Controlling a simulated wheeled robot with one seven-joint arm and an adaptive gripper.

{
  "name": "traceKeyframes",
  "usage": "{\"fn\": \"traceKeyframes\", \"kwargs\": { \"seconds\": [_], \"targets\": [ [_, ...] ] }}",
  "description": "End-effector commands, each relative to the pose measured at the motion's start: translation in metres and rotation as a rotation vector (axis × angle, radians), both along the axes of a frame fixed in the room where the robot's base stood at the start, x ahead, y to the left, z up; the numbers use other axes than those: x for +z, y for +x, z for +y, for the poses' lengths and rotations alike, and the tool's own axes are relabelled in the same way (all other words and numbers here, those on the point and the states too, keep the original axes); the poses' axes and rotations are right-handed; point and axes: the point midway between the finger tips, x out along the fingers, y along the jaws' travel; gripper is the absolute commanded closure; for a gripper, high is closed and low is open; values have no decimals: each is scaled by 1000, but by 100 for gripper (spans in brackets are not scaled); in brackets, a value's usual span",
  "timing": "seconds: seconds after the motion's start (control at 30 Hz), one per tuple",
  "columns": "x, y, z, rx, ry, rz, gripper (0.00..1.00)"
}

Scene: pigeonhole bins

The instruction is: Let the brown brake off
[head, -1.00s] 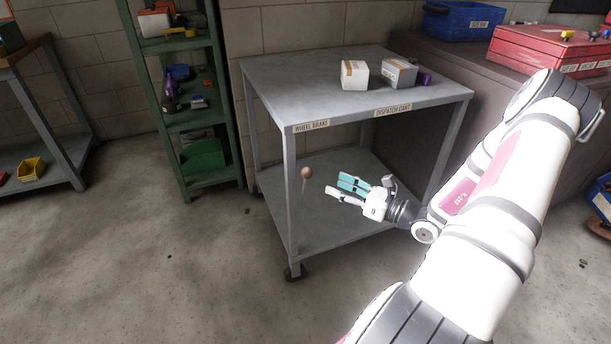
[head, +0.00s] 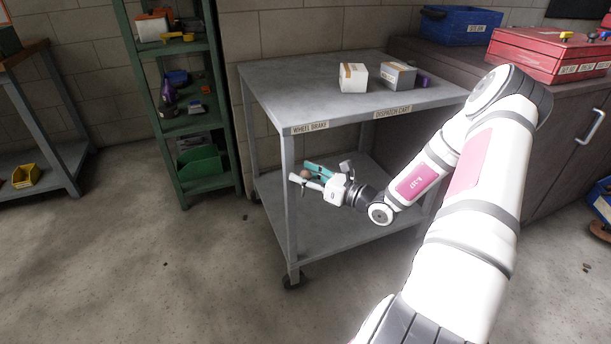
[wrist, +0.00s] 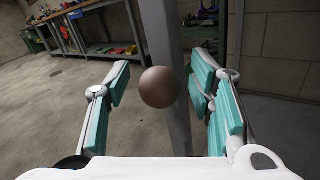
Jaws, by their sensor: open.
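The brown brake knob (head: 305,173) is a small round ball beside the cart's front left leg, below the label "WHEEL BRAKE" (head: 310,127). In the wrist view the brown knob (wrist: 159,87) shows large, between my two teal-padded fingers and in front of the grey leg. My gripper (head: 306,173) is open, with its fingers on either side of the knob. In the wrist view my gripper (wrist: 160,100) shows clear gaps between the knob and both fingers. The knob's lever is hidden behind the knob and fingers.
The grey dispatch cart (head: 270,80) carries a white box (head: 353,77) and a grey box (head: 398,75) on top. Its leg (wrist: 170,60) stands close behind the knob. A green shelf (head: 128,60) stands to the left. Open floor lies in front.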

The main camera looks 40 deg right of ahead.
Motion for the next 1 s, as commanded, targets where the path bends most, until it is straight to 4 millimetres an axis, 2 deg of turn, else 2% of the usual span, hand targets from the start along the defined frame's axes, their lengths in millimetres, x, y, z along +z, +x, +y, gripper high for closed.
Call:
{"fn": "traceKeyframes", "kwargs": {
  "seconds": [0.03, 0.2, 0.27, 0.67, 1.0],
  "targets": [
    [0, 0, 0, 0, 0, 0, 51],
    [0, 0, 0, 0, 0, 0, 90],
    [0, 0, 0, 0, 0, 0, 100],
    [-3, -5, 1, -1, -10, -41, 100],
    [-16, -25, 7, -1, -69, -259, 100]
  ]
}}
